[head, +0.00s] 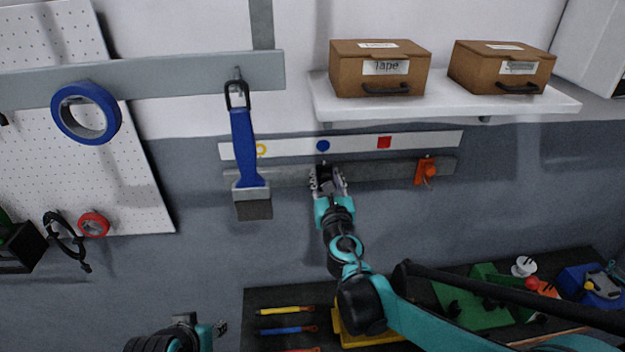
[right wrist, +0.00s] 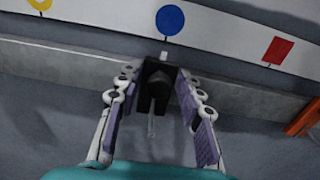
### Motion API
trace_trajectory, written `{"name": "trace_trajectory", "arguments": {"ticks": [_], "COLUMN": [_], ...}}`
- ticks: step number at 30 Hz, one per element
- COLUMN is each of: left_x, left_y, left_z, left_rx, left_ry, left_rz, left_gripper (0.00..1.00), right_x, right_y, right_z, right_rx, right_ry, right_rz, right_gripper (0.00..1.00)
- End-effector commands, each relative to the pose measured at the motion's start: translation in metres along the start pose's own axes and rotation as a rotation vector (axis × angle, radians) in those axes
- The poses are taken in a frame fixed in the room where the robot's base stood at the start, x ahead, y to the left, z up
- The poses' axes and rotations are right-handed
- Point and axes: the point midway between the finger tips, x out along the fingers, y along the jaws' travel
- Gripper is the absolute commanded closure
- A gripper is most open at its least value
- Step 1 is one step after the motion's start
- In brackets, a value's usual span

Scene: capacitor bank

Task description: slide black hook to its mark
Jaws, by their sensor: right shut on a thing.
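The black hook (right wrist: 158,92) sits on the grey rail (head: 380,170), its pale tip pointing down and a small white tab at its top. My right gripper (head: 328,180) is shut on it, one finger on each side in the right wrist view. The hook is just below the blue round mark (head: 323,145) on the white strip (head: 290,146). A yellow ring mark (head: 261,150) is to the left and a red square mark (head: 384,142) to the right. My left gripper (head: 219,328) is low at the left, away from the rail; its jaws are unclear.
An orange hook (head: 426,171) sits at the rail's right part. A blue brush (head: 246,150) hangs in front of the rail's left end. A shelf (head: 440,112) with two boxes is above. A dark bench (head: 262,300) with tools is below.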

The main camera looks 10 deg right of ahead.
Motion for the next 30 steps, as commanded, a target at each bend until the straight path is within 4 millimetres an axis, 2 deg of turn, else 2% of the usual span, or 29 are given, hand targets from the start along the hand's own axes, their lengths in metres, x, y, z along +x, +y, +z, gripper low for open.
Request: {"name": "trace_trajectory", "arguments": {"ticks": [10, 11, 12, 23, 26, 30], "left_x": [0.000, 0.000, 0.000, 0.000, 0.000, 0.000], "left_y": [0.000, 0.000, 0.000, 0.000, 0.000, 0.000], "left_z": [0.000, 0.000, 0.000, 0.000, 0.000, 0.000], "left_rx": [0.000, 0.000, 0.000, 0.000, 0.000, 0.000], "left_ry": [0.000, 0.000, 0.000, 0.000, 0.000, 0.000], "left_rz": [0.000, 0.000, 0.000, 0.000, 0.000, 0.000], "left_gripper": [0.60, 0.60, 0.60, 0.60, 0.60, 0.60], "right_x": [0.001, 0.001, 0.001, -0.005, -0.018, -0.048], "right_y": [-0.003, -0.003, -0.003, -0.002, -0.001, -0.001], "right_z": [0.000, 0.000, 0.001, 0.000, 0.000, 0.000], "right_rx": [0.001, 0.001, 0.001, 0.002, 0.002, 0.002], "right_ry": [0.000, 0.000, 0.000, 0.000, 0.000, 0.000], "right_rz": [-0.003, -0.003, -0.002, 0.000, 0.000, 0.001], "right_gripper": [1.00, 0.61, 0.58, 0.58, 0.58, 0.58]}}
